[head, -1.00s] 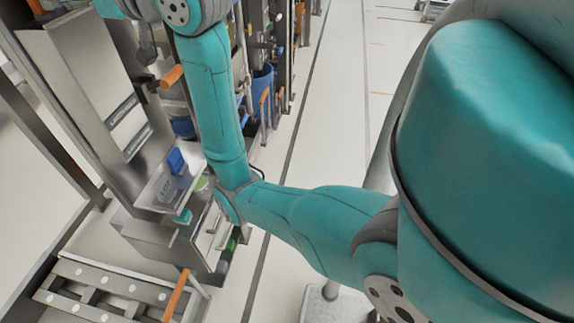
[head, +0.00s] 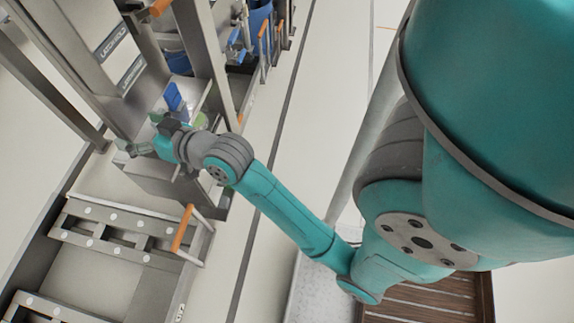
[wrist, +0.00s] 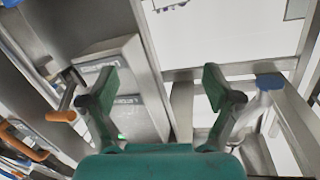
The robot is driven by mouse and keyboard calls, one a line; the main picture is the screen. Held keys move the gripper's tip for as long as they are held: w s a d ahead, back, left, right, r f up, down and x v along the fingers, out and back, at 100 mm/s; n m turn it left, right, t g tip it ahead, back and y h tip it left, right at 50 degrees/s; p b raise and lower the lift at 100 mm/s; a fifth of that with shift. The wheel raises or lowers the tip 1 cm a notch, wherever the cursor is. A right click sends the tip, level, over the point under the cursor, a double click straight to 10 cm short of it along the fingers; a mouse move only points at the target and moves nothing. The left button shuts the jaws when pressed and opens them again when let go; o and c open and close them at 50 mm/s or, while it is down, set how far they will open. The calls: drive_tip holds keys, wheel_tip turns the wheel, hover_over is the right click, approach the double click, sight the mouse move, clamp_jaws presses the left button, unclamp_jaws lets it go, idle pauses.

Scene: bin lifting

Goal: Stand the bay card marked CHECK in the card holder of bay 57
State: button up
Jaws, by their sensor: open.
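My gripper (head: 133,148) is at the left in the head view, beside a small metal shelf with a blue object. In the wrist view my gripper (wrist: 163,88) has its two green fingers spread wide, with nothing between them. I cannot make out a card marked CHECK in either view. I cannot pick out the card holder of bay 57 either.
A blue object (head: 175,100) stands on the shelf beside my wrist. Grey labelled panels (head: 110,42) rise behind it. A blue-capped white bottle (wrist: 264,98) is right of my fingers. An orange handle (head: 183,228) juts out below. The aisle floor (head: 300,150) is clear.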

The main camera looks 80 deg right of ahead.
drive_tip(key=s+a+f+n+g, duration=0.1)
drive_tip(key=s+a+f, duration=0.3)
drive_tip(key=s+f, duration=0.3)
drive_tip(key=s+a+f, duration=0.4)
drive_tip(key=s+f, duration=0.2)
drive_tip(key=s, duration=0.4)
drive_tip(key=s+a+n+y, duration=0.1)
drive_tip(key=s+a, duration=0.1)
drive_tip(key=s, duration=0.7)
drive_tip(key=s+a+n+y, duration=0.1)
drive_tip(key=s+a+n, duration=0.1)
drive_tip(key=s, duration=0.7)
drive_tip(key=shift+s+a+r+g+y, duration=0.2)
drive_tip(key=shift+s+g+y, duration=0.1)
drive_tip(key=shift+g, duration=0.1)
